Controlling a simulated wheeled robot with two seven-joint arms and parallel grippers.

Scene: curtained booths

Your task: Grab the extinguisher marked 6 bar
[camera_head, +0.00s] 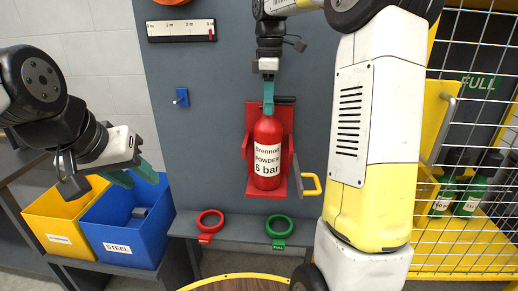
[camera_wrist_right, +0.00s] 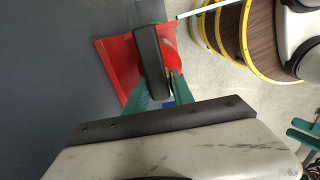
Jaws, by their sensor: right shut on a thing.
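The red extinguisher (camera_head: 267,138), with a white label reading "Brennoil POWDER 6 bar", hangs upright in a red wall bracket (camera_head: 246,146) on the grey panel. My right gripper (camera_head: 268,108) comes down from above with its green fingers at the extinguisher's top, shut on its handle. In the right wrist view, the black handle (camera_wrist_right: 151,60) lies between the green fingers (camera_wrist_right: 160,95), with the red bracket (camera_wrist_right: 118,65) behind. My left gripper (camera_head: 133,176) is open and empty, above the blue bin and well left of the extinguisher.
A blue bin (camera_head: 124,238) marked STEEL and a yellow bin (camera_head: 56,236) stand at lower left. A red ring (camera_head: 210,229) and a green ring (camera_head: 279,235) sit on the ledge below. A wire-mesh cage (camera_head: 470,130) with green bottles is at right. A yellow-rimmed barrel (camera_wrist_right: 240,30) is nearby.

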